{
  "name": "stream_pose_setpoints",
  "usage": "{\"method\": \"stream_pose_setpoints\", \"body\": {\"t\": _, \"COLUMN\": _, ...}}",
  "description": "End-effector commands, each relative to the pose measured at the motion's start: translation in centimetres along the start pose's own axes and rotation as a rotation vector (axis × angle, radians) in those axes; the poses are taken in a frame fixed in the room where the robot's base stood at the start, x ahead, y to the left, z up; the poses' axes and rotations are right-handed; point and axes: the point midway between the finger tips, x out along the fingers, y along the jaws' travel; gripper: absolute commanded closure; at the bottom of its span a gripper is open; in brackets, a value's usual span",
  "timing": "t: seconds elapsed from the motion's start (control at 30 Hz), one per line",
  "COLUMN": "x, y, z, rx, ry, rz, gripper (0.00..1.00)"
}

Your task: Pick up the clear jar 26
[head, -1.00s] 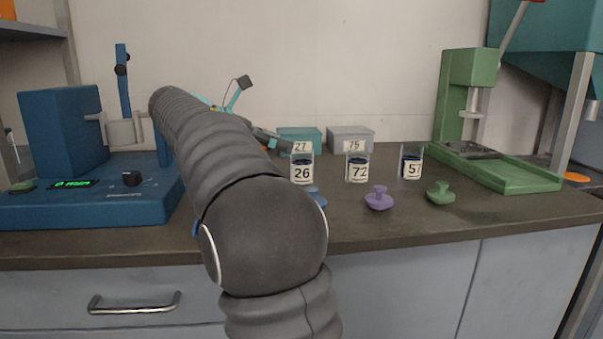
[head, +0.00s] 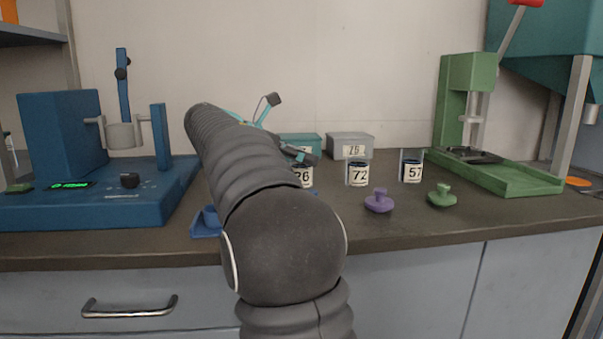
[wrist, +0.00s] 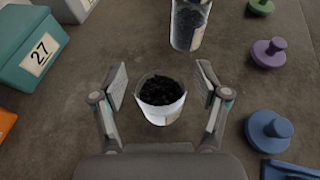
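The clear jar 26 (head: 304,176) stands on the bench, partly hidden by my arm in the head view. In the wrist view, the jar (wrist: 161,112) holds dark granular material and has a white label. My gripper (wrist: 162,82) is open, with one finger on each side of the jar and a visible gap on both sides. In the head view my gripper (head: 300,156) shows just at the jar's upper left, and its fingers are hard to make out.
Jar 72 (head: 357,174) stands close to the right, with jar 57 (head: 411,167) beyond. Teal box 27 (head: 305,143) and a grey box (head: 350,143) are behind. Blue (wrist: 269,131), purple (head: 378,201) and green (head: 441,197) knobbed pieces lie in front. A green press (head: 505,174) stands right.

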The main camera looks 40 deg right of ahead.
Motion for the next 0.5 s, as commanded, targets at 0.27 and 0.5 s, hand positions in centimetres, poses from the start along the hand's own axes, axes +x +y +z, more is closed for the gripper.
{"method": "stream_pose_setpoints", "body": {"t": 0.27, "x": -0.03, "y": 0.01, "z": 0.02, "rx": 0.0, "ry": 0.0, "rz": 0.0, "gripper": 0.91}}
{"method": "stream_pose_setpoints", "body": {"t": 0.5, "x": -0.09, "y": 0.01, "z": 0.13, "rx": 0.0, "ry": 0.0, "rz": 0.0, "gripper": 0.91}}
